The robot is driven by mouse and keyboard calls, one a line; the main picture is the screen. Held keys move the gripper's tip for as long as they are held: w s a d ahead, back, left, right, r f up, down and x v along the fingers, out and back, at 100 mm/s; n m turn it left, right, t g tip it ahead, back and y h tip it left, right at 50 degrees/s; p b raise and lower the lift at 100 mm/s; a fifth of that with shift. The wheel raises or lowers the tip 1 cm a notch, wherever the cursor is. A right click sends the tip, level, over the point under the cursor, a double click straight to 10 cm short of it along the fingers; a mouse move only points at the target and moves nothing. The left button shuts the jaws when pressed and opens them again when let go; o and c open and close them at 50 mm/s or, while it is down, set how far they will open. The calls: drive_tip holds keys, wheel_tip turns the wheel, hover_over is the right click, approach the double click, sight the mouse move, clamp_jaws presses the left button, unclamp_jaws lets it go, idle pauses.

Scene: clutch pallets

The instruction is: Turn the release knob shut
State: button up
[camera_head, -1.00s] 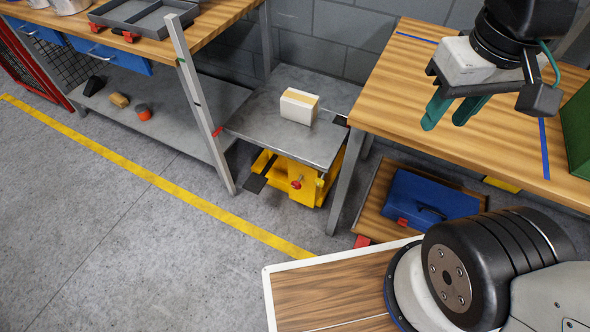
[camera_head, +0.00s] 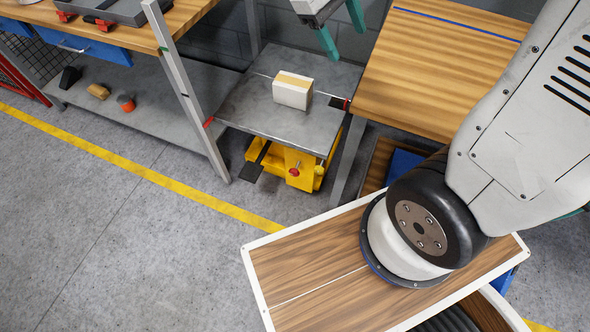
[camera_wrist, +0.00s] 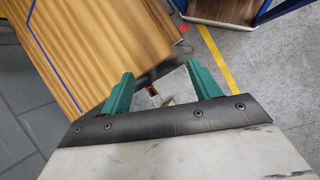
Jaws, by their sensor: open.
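The release knob is likely the small red knob (camera_head: 294,172) on the yellow base (camera_head: 270,158) of the lift table, below its grey top (camera_head: 250,115). In the wrist view a small patch of red and yellow shows between the fingers, too small to name. My gripper (camera_head: 341,30) is at the top of the head view, higher than the lift table and well apart from the knob. Its two green fingers are spread and empty; they also show in the wrist view (camera_wrist: 160,70). The knob's setting cannot be told.
A white box with a tan band (camera_head: 293,90) sits on the lift table. A wooden workbench (camera_head: 430,75) stands to its right, and a grey post (camera_head: 186,90) rises at its left. Floor is clear at the left, beyond the yellow line (camera_head: 150,178).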

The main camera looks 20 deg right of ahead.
drive_tip(key=w+a+f+n+g+h, duration=0.1)
drive_tip(key=w+a+f+n+h, duration=0.25)
drive_tip(key=w+f, duration=0.65)
drive_tip(key=n+t+h, duration=0.1)
drive_tip(key=n+h, duration=0.3)
drive_tip(key=n, duration=0.1)
hover_over(293, 175)
drive_tip(key=w, duration=0.3)
wheel_tip(293, 175, down, 15)
drive_tip(key=s+a+f+n+t, duration=0.1)
drive_tip(key=f+n+t, duration=0.4)
drive_tip(key=f, duration=0.9)
drive_tip(key=s+a+f+n+t, duration=0.1)
drive_tip(key=s+f+n+t, duration=0.2)
drive_tip(key=f, duration=1.2)
drive_tip(key=s+a+f+n+t, duration=0.1)
drive_tip(key=f+n+t, duration=0.6)
drive_tip(key=f, duration=0.8)
drive_tip(key=shift+s+a+n+t+h, duration=0.25)
drive_tip(key=shift+s+n+t, duration=0.15)
drive_tip(key=shift+s+n, duration=0.6)
drive_tip(key=shift+w+d+f+n, duration=0.1)
drive_tip(key=shift+w+d+n, duration=0.15)
drive_tip(key=shift+w, duration=0.15)
drive_tip(key=x, duration=0.7)
